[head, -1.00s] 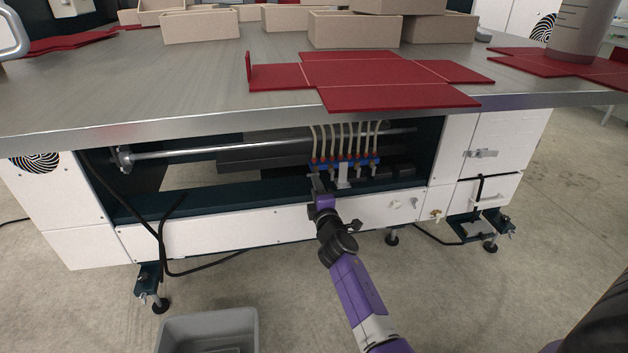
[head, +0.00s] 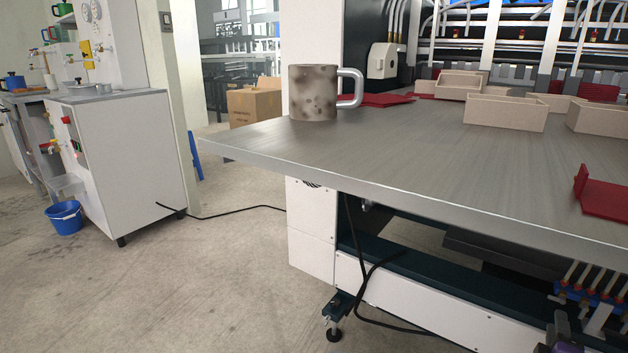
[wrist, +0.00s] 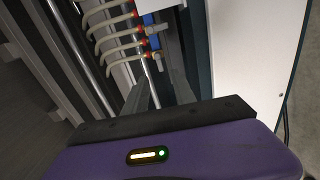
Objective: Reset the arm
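My gripper (wrist: 158,92) shows in the wrist view with its purple body across the bottom and its two grey fingers reaching up, apart, with nothing between them. It is in front of the row of pneumatic valves (wrist: 152,42) with pale hoses, under the machine table. In the head view these valves (head: 590,292) show at the lower right edge. My arm is almost wholly out of the head view; only a dark part, perhaps of the gripper, shows at the bottom right corner.
The metal table (head: 420,155) bears a large stained mug (head: 314,95) at its left corner, cardboard trays (head: 505,112) and a red flat blank (head: 605,198). A white cabinet (head: 125,150) and a blue bucket (head: 65,217) stand left. The floor between is open, crossed by a black cable (head: 235,212).

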